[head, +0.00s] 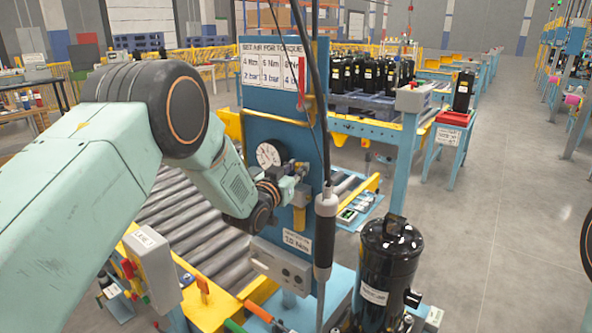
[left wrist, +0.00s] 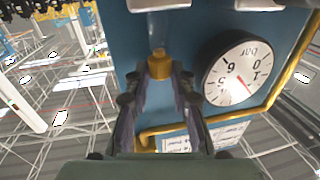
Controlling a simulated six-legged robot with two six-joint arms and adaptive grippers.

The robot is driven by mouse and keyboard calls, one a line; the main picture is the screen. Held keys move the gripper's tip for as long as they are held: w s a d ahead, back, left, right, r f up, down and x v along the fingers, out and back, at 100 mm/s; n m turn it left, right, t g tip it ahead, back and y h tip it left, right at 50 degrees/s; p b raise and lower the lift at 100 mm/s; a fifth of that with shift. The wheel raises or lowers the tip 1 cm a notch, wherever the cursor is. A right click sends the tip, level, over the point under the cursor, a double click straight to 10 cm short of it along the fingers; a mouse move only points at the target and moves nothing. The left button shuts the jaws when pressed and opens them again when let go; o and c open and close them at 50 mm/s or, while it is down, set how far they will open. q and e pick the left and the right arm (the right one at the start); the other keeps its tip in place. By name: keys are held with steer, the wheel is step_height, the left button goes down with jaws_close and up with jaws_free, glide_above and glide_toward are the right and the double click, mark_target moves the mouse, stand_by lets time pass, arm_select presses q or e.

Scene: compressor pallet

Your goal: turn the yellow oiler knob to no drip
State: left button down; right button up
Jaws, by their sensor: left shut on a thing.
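The yellow oiler knob (left wrist: 159,65) is between the fingertips of my left gripper (left wrist: 160,78) in the left wrist view. Both dark fingers close in on its sides, and the gripper is shut on it. In the head view my left gripper (head: 291,183) is at the blue panel (head: 262,130), just right of the pressure gauge (head: 270,154). The gripper and small fittings there largely hide the knob in that view. The gauge (left wrist: 240,72) appears upside down beside the gripper in the left wrist view. My right gripper is out of view.
A dark hanging tool (head: 326,235) with a cable is close right of my left gripper. A black compressor (head: 389,265) stands at the lower right. A roller conveyor (head: 195,235) runs behind my arm. A grey box (head: 281,266) is below. Open floor (head: 500,230) lies right.

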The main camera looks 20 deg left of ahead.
arm_select(q)
steer(key=shift+a+r+m+g+h+b, duration=0.2)
steer(key=shift+m+h, duration=0.25)
steer(key=shift+h, duration=0.3)
steer(key=shift+a+f+m+g+h+b, duration=0.1)
steer(key=shift+m+g+h+b, duration=0.15)
steer(key=shift+m+h, duration=0.35)
steer(key=shift+w+a+m+g+h+b, duration=0.15)
steer(key=shift+m+g+h+b, duration=0.35)
steer(key=shift+m+h, duration=0.8)
steer(key=shift+n+h, duration=0.25)
steer(key=shift+h, duration=0.2)
steer(key=c, duration=1.1)
jaws_free()
steer(key=shift+c, duration=0.2)
